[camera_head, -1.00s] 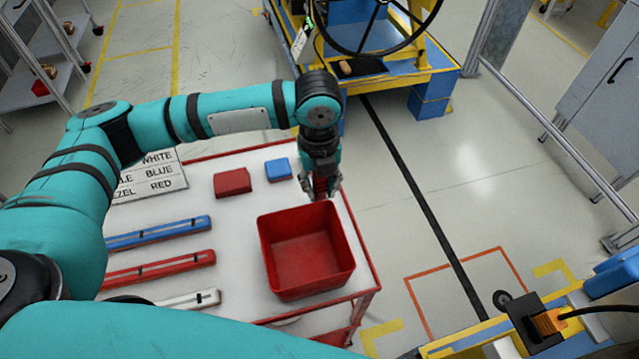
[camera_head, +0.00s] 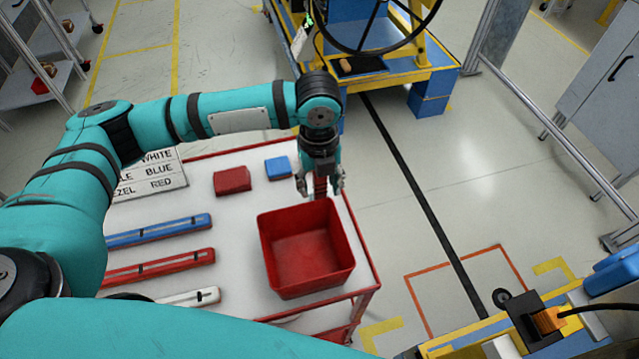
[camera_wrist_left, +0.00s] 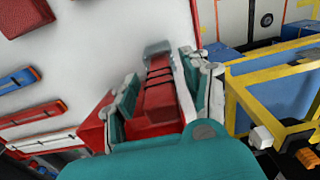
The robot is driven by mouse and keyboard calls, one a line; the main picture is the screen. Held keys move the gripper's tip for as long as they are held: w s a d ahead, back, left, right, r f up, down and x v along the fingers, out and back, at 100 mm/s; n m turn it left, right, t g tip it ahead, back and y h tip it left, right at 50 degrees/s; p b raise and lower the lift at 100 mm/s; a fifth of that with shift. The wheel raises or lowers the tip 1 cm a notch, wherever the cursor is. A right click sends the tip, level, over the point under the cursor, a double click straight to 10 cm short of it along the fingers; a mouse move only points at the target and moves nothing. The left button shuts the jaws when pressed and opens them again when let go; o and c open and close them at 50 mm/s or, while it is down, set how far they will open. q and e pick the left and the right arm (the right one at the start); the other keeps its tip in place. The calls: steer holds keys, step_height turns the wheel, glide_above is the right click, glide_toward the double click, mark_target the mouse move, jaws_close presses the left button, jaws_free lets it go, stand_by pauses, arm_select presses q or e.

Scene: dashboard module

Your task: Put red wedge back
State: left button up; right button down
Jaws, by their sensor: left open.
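A red wedge (camera_wrist_left: 160,95) with dark lines across it lies between the spread fingers of my left gripper (camera_wrist_left: 155,88) in the wrist view. In the head view the left gripper (camera_head: 320,186) is open behind the far rim of the red bin (camera_head: 306,247), and a narrow red part of the wedge (camera_head: 320,186) shows between its fingers. I cannot tell whether the wedge rests on the table or touches a finger. The bin looks empty inside. My right gripper is not in view.
A red block (camera_head: 232,181) and a blue block (camera_head: 278,168) lie on the white table (camera_head: 236,222). Blue (camera_head: 158,232), red (camera_head: 158,268) and white (camera_head: 190,298) strips lie left of the bin. A lettered sign (camera_head: 155,175) is farther back. Open floor is to the right.

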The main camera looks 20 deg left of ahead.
arm_select(q)
step_height(320, 180, up, 12)
steer(key=shift+f+b, duration=0.2)
steer(key=shift+b, duration=0.65)
